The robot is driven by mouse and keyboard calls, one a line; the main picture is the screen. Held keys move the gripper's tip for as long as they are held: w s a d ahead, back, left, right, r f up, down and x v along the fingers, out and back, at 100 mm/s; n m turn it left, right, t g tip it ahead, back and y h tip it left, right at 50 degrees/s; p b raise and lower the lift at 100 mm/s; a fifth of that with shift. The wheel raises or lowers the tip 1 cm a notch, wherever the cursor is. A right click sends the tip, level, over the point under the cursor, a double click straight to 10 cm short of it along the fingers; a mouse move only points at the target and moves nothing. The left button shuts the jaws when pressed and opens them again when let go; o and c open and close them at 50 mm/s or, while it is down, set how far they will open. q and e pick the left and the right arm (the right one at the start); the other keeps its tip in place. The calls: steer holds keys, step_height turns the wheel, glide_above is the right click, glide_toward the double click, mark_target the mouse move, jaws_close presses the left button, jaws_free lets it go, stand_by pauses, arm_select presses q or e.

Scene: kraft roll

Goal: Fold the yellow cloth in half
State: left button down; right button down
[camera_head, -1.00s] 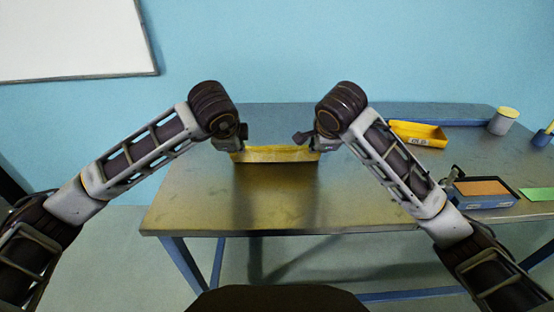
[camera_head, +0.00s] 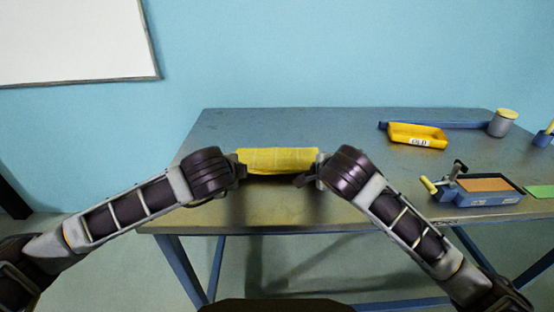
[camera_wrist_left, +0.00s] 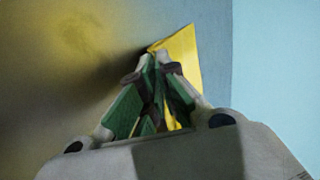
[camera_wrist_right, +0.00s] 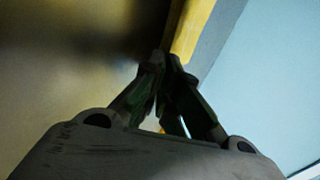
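The yellow cloth (camera_head: 277,161) is stretched between my two grippers above the metal table, and its broad side shows in the head view. My left gripper (camera_head: 238,168) is at its left end; in the left wrist view the fingertips (camera_wrist_left: 159,57) are closed together on a corner of the cloth (camera_wrist_left: 184,52). My right gripper (camera_head: 316,172) is at its right end; in the right wrist view the fingertips (camera_wrist_right: 164,63) meet on the cloth's edge (camera_wrist_right: 192,28). The wrists partly hide both grippers in the head view.
The table (camera_head: 290,208) is clear around the cloth. On the right stand a yellow bin (camera_head: 417,136), a blue tray with an orange top (camera_head: 484,190), a green sheet (camera_head: 540,191) and a grey can with a yellow lid (camera_head: 503,123). A long blue strip lies behind the bin.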

arm_select(q)
steer(key=shift+s+f, duration=0.25)
arm_select(e)
steer(key=shift+s+f, duration=0.25)
steer(key=shift+s, duration=0.1)
arm_select(q)
steer(key=c, duration=1.4)
jaws_free()
arm_select(e)
steer(key=c, duration=1.4)
jaws_free()
arm_select(q)
steer(key=shift+o, duration=0.2)
arm_select(e)
steer(key=shift+o, duration=0.2)
arm_select(q)
steer(key=shift+r, duration=0.1)
